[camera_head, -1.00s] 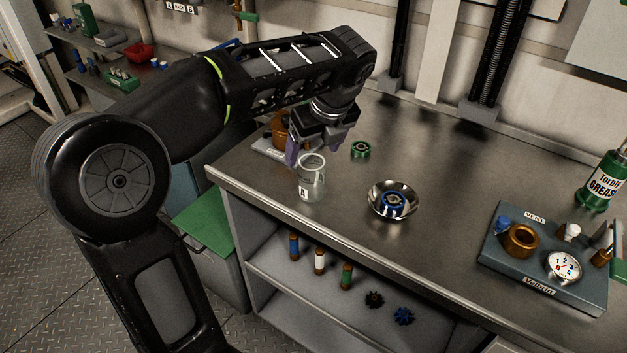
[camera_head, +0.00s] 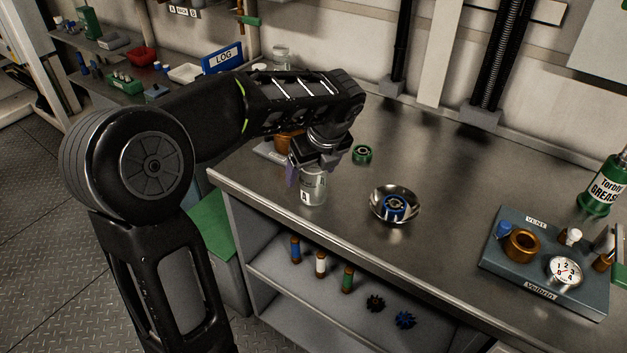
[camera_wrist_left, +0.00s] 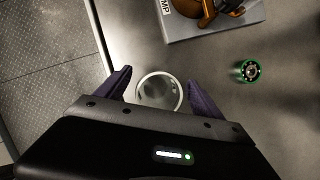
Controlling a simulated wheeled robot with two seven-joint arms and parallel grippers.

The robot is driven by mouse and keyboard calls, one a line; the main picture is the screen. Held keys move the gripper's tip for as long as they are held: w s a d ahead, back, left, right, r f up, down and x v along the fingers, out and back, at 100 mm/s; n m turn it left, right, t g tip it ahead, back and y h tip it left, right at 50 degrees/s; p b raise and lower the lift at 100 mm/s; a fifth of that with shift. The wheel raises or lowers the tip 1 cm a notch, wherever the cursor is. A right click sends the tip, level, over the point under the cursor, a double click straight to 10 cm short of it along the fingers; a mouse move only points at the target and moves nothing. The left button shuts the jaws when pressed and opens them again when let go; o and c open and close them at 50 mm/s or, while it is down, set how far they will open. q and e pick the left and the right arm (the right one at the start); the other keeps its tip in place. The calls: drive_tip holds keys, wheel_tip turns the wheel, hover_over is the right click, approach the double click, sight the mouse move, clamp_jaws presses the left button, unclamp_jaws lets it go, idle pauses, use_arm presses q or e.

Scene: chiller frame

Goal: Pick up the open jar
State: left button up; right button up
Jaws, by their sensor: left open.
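The open jar (camera_head: 313,188) is a clear, upright jar with a white label marked A. It stands on the metal bench near its front edge. In the left wrist view its round open mouth (camera_wrist_left: 159,92) faces the camera. My left gripper (camera_head: 312,178) is directly above and around the jar's upper part, pointing down. In the left wrist view the two purple fingers (camera_wrist_left: 158,90) are apart, one on each side of the jar, with a visible gap on the right side. The gripper hides the jar's rim in the head view. My right gripper is not in view.
A metal bowl (camera_head: 374,208) with a blue ring part stands right of the jar. A green ring part (camera_head: 362,154) lies behind it. A plate with an orange-brown part (camera_wrist_left: 184,28) is close behind the gripper. A blue-grey fixture tray (camera_head: 490,262) is at the right.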

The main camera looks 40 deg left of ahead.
use_arm(q)
drive_tip(key=shift+a+f, duration=0.15)
drive_tip(key=shift+f, duration=0.15)
idle(0.4)
drive_tip(key=c, duration=1.4)
drive_tip(key=shift+r, duration=0.15)
drive_tip(key=shift+c, duration=0.2)
wheel_tip(320, 180, up, 10)
